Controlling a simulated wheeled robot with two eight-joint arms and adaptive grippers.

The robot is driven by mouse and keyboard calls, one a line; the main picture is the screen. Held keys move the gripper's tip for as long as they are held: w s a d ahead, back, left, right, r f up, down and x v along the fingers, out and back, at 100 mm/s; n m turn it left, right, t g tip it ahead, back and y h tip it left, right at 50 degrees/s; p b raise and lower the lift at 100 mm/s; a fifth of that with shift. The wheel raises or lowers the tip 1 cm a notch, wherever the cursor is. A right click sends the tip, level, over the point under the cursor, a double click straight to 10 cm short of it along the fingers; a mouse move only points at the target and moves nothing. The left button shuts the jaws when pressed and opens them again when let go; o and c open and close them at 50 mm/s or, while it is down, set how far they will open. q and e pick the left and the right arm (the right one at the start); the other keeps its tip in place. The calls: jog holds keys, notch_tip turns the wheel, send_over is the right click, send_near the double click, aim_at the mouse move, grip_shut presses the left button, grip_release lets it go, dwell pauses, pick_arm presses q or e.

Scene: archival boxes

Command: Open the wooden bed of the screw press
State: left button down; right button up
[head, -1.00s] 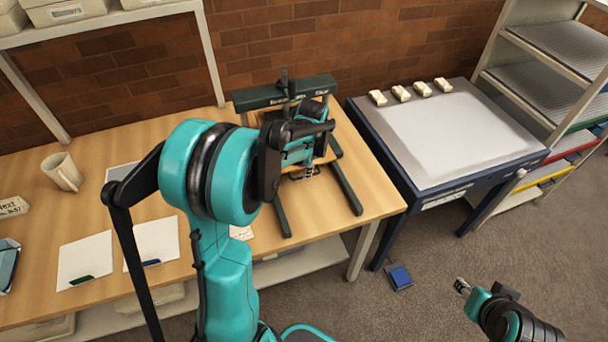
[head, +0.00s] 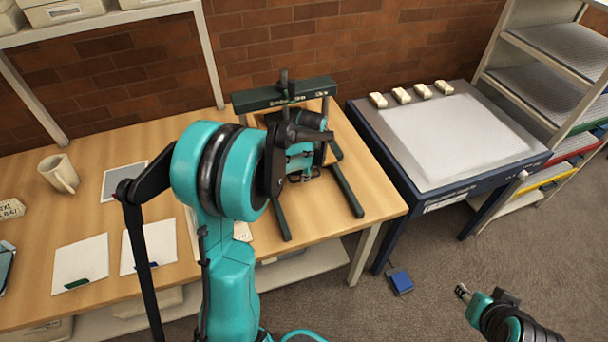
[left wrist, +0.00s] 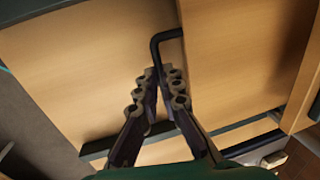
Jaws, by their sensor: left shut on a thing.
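The screw press (head: 255,99) stands at the right end of the wooden table, with a dark green crossbar, a black screw and dark rails toward the front. Its wooden bed (head: 264,119) is mostly hidden behind my left arm. In the left wrist view a wooden board (left wrist: 235,50), which looks like the bed, has a black bent handle (left wrist: 154,52) at its edge. My left gripper (left wrist: 165,72) is shut on this handle. The left gripper also shows low over the press in the head view (head: 303,177). My right gripper (head: 462,291) is away at the lower right; its jaws are unclear.
A mug (head: 58,173), a grey sheet (head: 122,182) and white sheets (head: 80,263) lie to the left on the table. A blue table with a pale top (head: 455,140) stands to the right. A blue pedal (head: 400,281) is on the floor. A brick wall closes the back.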

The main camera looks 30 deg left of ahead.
pick_arm(q)
jog(key=s+d, duration=0.3)
jog(key=d, duration=0.1)
jog(key=s+d+p, duration=0.1)
jog(key=s+d, duration=0.3)
jog(key=shift+d, duration=0.1)
jog(key=c, duration=2)
grip_release()
jog(key=shift+s+d, duration=0.15)
jog(key=o, duration=0.4)
jog(key=shift+c, duration=0.2)
jog(key=shift+w+a+f, duration=0.1)
jog(key=shift+w+a, duration=0.15)
jog(key=shift+s+d, duration=0.1)
notch_tip(320, 180, up, 12)
jog(key=s+d, duration=0.1)
jog(key=shift+s+d, duration=0.25)
jog(key=shift+d, duration=0.15)
